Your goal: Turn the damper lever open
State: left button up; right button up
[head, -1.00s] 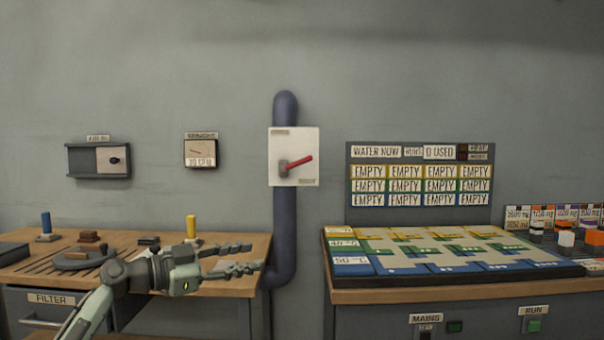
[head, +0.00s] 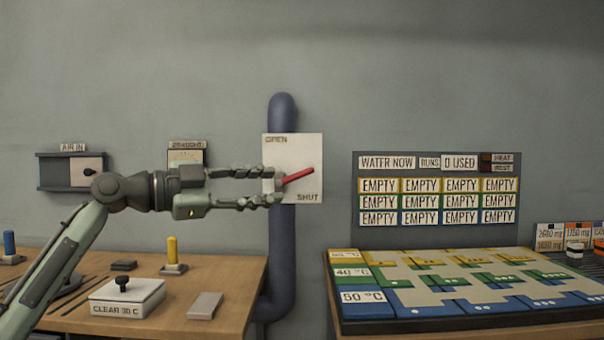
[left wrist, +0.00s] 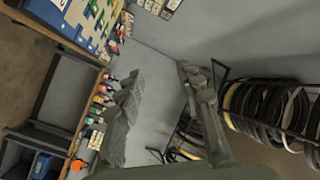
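The damper lever (head: 299,176) is a red handle on a white plate (head: 305,150) in front of a blue-grey pipe (head: 283,240) in the head view. It points right and slightly up; OPEN is marked at the plate's upper left, SHUT at its lower right. My left gripper (head: 277,185) is level in front of the plate's left part, fingers apart above and below the lever's inner end. I cannot tell whether they touch it. In the left wrist view the gripper (left wrist: 158,80) is open with nothing visible between the fingers. My right gripper is in neither view.
A wooden bench (head: 230,270) below holds a CLEAR 30 C box (head: 127,299), a grey block (head: 205,306) and a yellow peg (head: 171,250). An AIR IN slider (head: 72,170) is on the wall at left. A board of coloured tiles (head: 450,285) stands at right.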

aim_at(279, 182)
jog(key=i, duration=0.95)
